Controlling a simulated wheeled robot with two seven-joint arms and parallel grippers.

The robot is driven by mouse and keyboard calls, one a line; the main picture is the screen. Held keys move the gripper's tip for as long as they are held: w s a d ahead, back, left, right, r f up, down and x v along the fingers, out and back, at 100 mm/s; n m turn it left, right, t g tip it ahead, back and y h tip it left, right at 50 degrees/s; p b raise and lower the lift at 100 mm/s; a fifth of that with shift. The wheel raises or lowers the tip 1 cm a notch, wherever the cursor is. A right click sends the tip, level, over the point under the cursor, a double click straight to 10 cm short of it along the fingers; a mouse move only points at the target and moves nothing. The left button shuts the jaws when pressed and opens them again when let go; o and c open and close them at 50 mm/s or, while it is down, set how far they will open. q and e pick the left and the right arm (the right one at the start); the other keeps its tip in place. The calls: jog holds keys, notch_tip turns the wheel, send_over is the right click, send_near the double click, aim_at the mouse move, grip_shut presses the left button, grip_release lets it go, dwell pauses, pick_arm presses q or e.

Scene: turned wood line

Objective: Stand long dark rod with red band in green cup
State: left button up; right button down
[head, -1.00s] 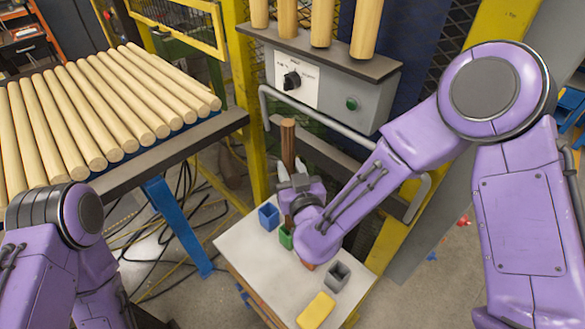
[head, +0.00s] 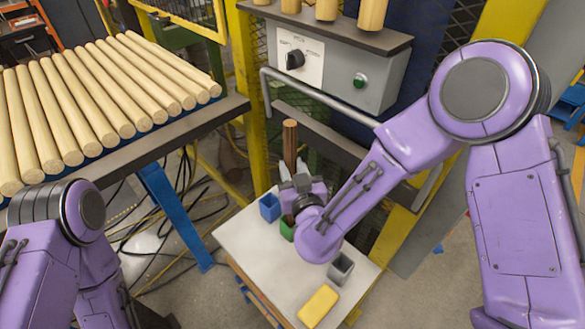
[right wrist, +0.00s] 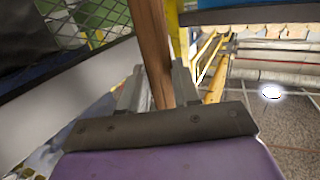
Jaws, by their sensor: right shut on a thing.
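The long dark brown rod (head: 290,140) stands about upright in my right gripper (head: 292,172), which is shut on it. The right wrist view also shows the rod (right wrist: 152,45) between the two fingers of the gripper (right wrist: 155,88). The green cup (head: 287,231) is on the white tabletop, directly below the gripper. The rod's lower part is at the cup's mouth; I cannot tell how deep it reaches. No red band shows on the visible part. My left gripper is outside the view; only part of that arm shows.
A blue cup (head: 269,208) stands close left of the green cup. A grey cup (head: 341,268) and a yellow block (head: 318,306) are nearer the front. A grey control box (head: 335,70) and a bent rail (head: 320,100) are behind the small table (head: 268,268).

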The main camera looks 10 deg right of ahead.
notch_tip(320, 180, down, 4)
jog(key=b, duration=0.2)
jog(key=shift+r+b, duration=0.1)
jog(key=shift+b, duration=0.3)
grip_release()
jog(key=shift+s, duration=0.1)
dwell(0.9)
jog(key=s+p, duration=0.2)
jog(key=s, duration=0.8)
jog(key=shift+s+d+r, duration=0.2)
jog(key=shift+d+r, duration=0.15)
jog(key=shift+r, duration=0.1)
